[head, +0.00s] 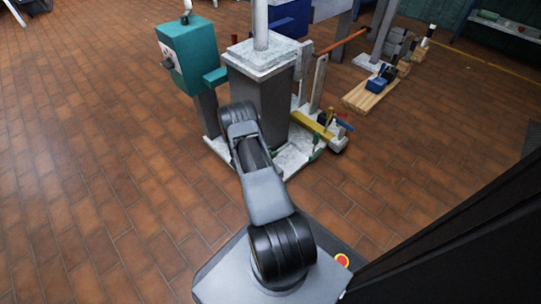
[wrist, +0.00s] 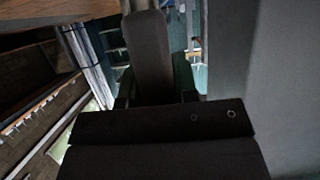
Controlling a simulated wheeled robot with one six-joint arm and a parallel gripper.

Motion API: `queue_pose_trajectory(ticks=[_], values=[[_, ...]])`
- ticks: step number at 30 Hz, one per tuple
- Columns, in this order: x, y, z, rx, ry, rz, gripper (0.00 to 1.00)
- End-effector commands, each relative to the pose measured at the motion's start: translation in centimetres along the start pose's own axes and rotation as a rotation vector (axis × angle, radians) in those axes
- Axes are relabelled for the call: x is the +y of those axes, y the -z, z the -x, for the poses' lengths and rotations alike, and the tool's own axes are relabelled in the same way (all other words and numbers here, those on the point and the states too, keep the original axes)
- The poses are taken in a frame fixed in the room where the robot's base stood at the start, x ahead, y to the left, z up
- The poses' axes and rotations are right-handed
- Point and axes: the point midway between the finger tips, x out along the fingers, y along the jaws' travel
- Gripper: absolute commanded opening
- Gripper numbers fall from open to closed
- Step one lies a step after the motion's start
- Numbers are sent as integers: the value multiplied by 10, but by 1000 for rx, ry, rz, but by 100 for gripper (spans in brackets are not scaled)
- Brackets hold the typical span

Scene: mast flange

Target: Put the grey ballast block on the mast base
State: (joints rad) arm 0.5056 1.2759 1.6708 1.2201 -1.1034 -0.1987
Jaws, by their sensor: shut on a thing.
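My gripper (wrist: 154,86) shows in the wrist view, with its dark green fingers on either side of a dark grey block. In the head view my own arm hides both gripper and block. The mast base is a grey pillar (head: 276,98) with a pale flange (head: 262,57) and the pole above, on a pale floor plate (head: 296,157). My arm's end is close in front of it.
A teal box on a post (head: 188,55) stands just left of the pillar. A yellow bar (head: 311,125) and small items lie to its right. A wooden pallet with a blue object (head: 377,84) is farther right. The tiled floor at left is clear.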

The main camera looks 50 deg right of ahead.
Motion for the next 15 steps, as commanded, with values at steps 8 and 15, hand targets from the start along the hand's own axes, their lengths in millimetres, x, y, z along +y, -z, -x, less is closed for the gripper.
queue_pose_trajectory(ticks=[8, 15], values=[[-1, 2, 0, 2, 1, -2, 0], [0, -2, -1, 0, 0, 0, 41]])
